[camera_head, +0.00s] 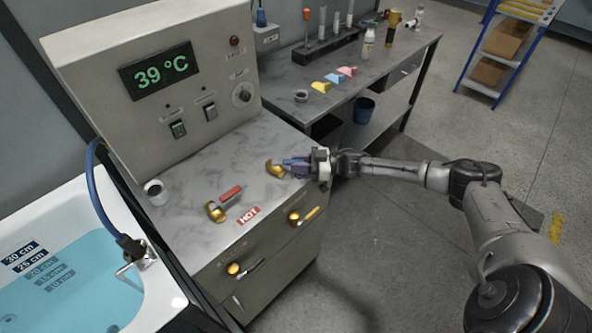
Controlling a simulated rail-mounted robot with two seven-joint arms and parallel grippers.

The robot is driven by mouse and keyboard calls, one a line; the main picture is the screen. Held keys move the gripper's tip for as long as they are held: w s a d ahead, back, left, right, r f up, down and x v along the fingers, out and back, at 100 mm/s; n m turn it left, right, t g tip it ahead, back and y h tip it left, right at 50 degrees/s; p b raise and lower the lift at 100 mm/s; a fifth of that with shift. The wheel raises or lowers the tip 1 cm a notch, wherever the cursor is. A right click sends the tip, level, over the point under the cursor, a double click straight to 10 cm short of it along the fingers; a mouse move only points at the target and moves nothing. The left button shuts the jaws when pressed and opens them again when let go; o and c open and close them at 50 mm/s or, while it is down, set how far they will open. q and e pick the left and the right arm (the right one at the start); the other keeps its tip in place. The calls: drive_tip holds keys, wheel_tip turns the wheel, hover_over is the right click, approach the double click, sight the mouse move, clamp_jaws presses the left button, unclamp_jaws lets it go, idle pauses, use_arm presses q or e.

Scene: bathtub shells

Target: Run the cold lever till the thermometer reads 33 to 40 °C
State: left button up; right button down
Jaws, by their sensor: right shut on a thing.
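The thermometer display (160,70) on the grey panel reads 39 °C in green digits. The cold lever (276,169) stands on the marbled counter, with a gold base and a bluish handle partly hidden by my gripper. My right gripper (296,163) reaches in from the right and is shut on the cold lever's handle. The hot lever (217,210), gold with a red grip, sits to the left behind a red HOT label (249,215). The tub (85,205) at the lower left holds blue water. My left gripper is out of view.
A blue hose (93,185) runs to a fitting on the tub rim. Gold-handled fittings (303,216) are on the cabinet front. A side bench (350,62) carries bottles, a rack and coloured wedges. A blue-framed shelf (505,50) stands far right. The floor between is open.

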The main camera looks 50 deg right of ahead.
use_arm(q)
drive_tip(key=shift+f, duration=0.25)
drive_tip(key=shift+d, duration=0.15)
use_arm(e)
drive_tip(key=c, duration=1)
unclamp_jaws()
drive_tip(key=shift+d, duration=0.1)
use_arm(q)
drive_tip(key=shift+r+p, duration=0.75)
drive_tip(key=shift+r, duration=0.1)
use_arm(e)
drive_tip(key=v, duration=1.3)
drive_tip(key=shift+s+d, duration=0.2)
drive_tip(key=shift+d, duration=0.1)
